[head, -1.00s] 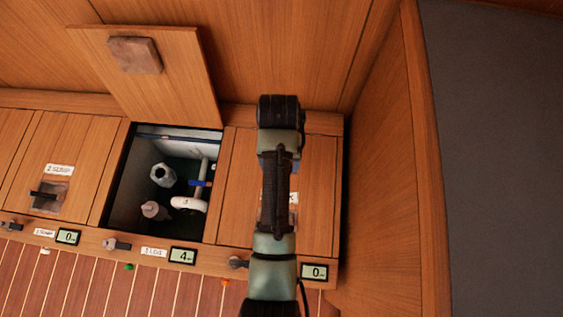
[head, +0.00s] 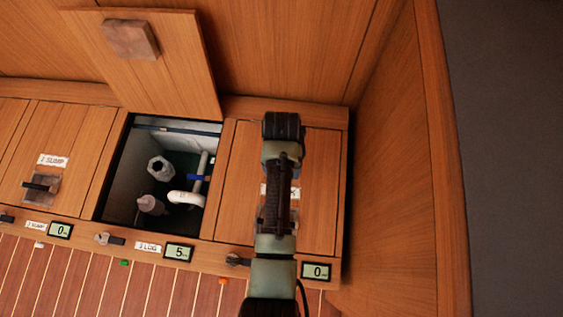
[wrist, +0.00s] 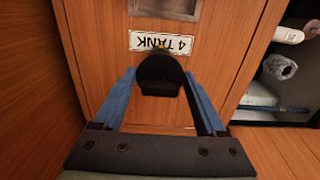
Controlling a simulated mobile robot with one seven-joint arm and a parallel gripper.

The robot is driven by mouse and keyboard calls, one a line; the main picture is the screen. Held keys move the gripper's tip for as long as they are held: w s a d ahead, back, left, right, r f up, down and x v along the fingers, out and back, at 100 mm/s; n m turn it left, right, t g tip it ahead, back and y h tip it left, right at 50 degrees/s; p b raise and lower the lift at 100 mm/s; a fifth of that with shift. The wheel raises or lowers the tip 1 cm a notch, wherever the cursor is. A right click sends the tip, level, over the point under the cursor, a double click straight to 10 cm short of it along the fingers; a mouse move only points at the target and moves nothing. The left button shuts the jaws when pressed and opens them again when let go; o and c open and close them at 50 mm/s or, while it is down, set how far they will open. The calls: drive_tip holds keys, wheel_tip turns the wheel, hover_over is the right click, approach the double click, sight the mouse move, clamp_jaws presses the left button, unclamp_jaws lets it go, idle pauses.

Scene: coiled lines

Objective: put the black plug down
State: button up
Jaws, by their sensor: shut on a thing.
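The black plug (wrist: 160,80) shows in the wrist view as a dark rounded piece with a blocky lower part. My gripper (wrist: 161,76) has its two blue fingers on either side of the plug and is shut on it. The plug is over the wooden lid (wrist: 115,108) labelled "4 TANK", covering the label's lower edge. I cannot tell whether it touches the lid. In the head view my arm hides the plug and the fingers, in front of that right-hand lid (head: 233,190).
Left of this lid is an open bin (head: 131,165) with a white pipe (head: 187,198), a grey nut-like fitting (head: 160,167) and a pale bottle-like part (head: 150,204). Its raised lid (head: 170,75) leans back. A wooden side wall (head: 395,170) stands close on the right.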

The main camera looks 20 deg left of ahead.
drive_tip(key=o, duration=1.5)
